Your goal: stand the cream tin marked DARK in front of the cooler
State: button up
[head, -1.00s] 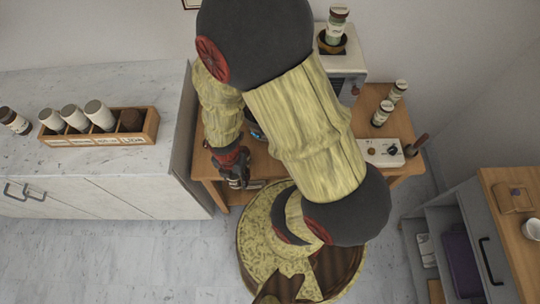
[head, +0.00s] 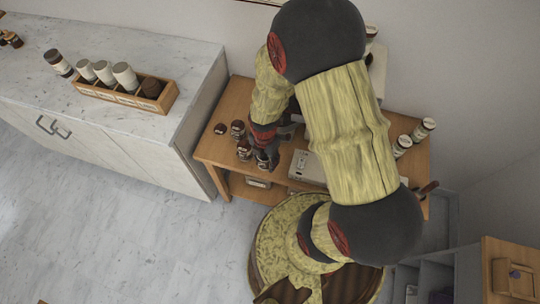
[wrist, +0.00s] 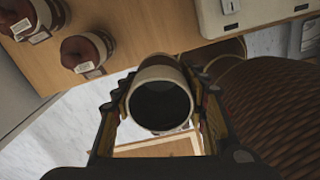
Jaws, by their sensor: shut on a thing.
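My gripper (head: 265,158) is shut on a small round container at the front edge of the wooden table. In the wrist view the container (wrist: 160,72) sits between the fingers, with a brown side, a pale rim and a dark round end. No mark on it can be read. In the head view it is mostly hidden by the fingers. Two cream tins with dark labels, a farther tin (head: 424,128) and a nearer tin (head: 402,146), stand at the table's right; their words are too small to read. I cannot make out which thing is the cooler.
Several brown jars (head: 244,149) with pale labels stand left of my gripper; two show in the wrist view (wrist: 84,52). A white box (head: 308,167) lies to the right. A wooden rack (head: 125,96) of pale containers is on the marble counter (head: 140,50).

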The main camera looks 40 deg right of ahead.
jog(key=w+d+f, duration=0.1)
jog(key=f, duration=0.1)
jog(key=w+d+f+b, duration=0.1)
jog(key=w+d+f, duration=0.3)
jog(key=f, duration=0.1)
jog(key=shift+w+b, duration=0.2)
jog(key=shift+b, duration=0.2)
jog(key=shift+w+d+f+b, duration=0.1)
jog(key=shift+f+b, duration=0.35)
jog(key=shift+f, duration=1.15)
jog(key=shift+f, duration=0.1)
jog(key=o, duration=1.4)
